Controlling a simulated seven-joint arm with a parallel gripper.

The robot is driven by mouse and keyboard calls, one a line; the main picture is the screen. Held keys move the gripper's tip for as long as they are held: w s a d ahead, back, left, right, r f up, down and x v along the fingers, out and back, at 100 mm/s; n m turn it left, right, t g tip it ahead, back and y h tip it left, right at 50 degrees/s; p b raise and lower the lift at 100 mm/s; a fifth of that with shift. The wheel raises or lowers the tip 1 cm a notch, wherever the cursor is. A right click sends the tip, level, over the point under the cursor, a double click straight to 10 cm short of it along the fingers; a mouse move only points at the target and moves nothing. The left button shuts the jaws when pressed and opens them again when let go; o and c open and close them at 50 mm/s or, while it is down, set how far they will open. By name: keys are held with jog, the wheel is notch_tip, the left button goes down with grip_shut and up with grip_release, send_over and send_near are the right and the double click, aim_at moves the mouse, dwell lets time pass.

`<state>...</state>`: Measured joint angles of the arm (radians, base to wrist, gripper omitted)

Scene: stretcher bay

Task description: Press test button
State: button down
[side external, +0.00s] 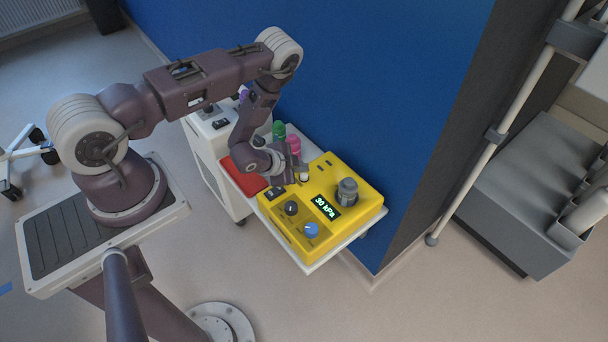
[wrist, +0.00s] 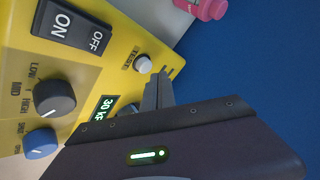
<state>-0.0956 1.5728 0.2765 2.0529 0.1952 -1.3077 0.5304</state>
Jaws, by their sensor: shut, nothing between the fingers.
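The yellow device (side external: 325,235) sits on a white cart top. Its white round test button (wrist: 142,64), beside a "TEST" label, is uncovered in the wrist view. My gripper (wrist: 160,78) is shut and empty. Its fingertips show just below and right of the button in the wrist view, with a small gap in the picture. In the side view my gripper (side external: 300,170) hangs over the device's back-left part, close to the button. I cannot tell the height of the tips above the panel.
The panel carries an ON/OFF switch (wrist: 72,25), a dark knob (wrist: 55,97), a blue knob (wrist: 40,143) and a lit 30 kPa display (side external: 325,207). A grey cylindrical fitting (side external: 347,190) rises at right. Pink (side external: 293,145) and green (side external: 278,130) items stand behind. A blue wall (side external: 350,90) is close.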

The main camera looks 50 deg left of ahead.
aim_at(301, 177)
dwell(0.7)
jog(key=shift+f, duration=0.4)
jog(key=shift+f, duration=0.85)
dwell(0.6)
jog(key=shift+r, duration=1.25)
jog(key=shift+r, duration=2.55)
